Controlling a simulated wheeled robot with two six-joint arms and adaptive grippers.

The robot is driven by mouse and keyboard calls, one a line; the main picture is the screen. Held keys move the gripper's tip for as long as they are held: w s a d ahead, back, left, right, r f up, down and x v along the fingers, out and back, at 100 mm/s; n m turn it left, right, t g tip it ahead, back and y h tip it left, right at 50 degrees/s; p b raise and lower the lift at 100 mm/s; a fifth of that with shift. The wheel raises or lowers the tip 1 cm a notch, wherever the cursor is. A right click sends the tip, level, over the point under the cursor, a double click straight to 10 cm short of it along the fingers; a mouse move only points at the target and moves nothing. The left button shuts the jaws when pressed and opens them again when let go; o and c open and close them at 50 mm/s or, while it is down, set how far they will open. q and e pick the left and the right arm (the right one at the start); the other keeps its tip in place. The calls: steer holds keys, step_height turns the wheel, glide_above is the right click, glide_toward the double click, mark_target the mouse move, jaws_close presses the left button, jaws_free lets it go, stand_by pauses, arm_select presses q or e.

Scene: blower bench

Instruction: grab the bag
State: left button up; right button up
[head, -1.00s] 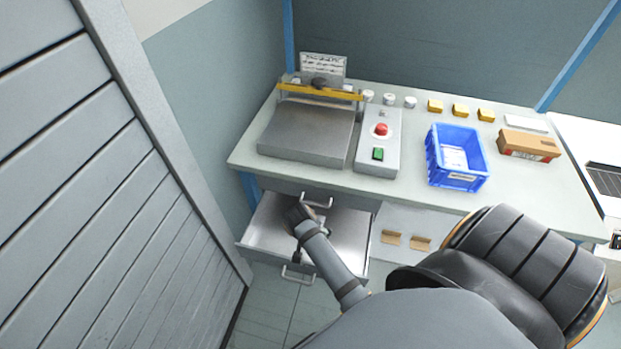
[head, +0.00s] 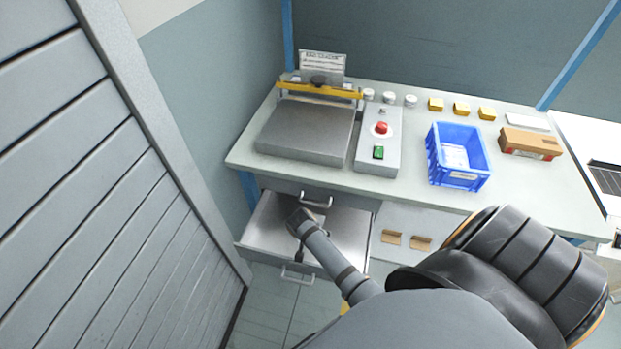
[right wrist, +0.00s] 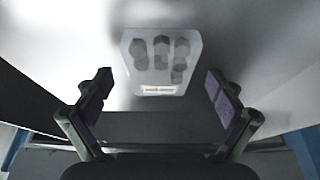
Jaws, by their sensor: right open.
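A pale, see-through bag (right wrist: 160,58) with several dark shapes inside and a small printed label near its lower edge lies flat on the floor of the open drawer (head: 345,228). My right gripper (right wrist: 158,92) is open, its two fingers apart on either side of the bag's near edge in the right wrist view. Contact with the bag cannot be made out. In the head view my right gripper (head: 298,217) is inside the drawer, and the bag cannot be made out there. My left gripper is not in view.
The drawer sits under a bench (head: 320,182), whose edge overhangs its back. On the bench are a metal plate machine (head: 305,130), a control box (head: 378,150), a blue crate (head: 457,170) and a cardboard box (head: 530,144). A slatted grey panel (head: 90,180) stands left.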

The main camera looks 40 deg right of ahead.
steer(key=shift+f, duration=0.25)
stand_by(0.3)
steer(key=shift+c, duration=0.2)
steer(key=c, duration=1.3)
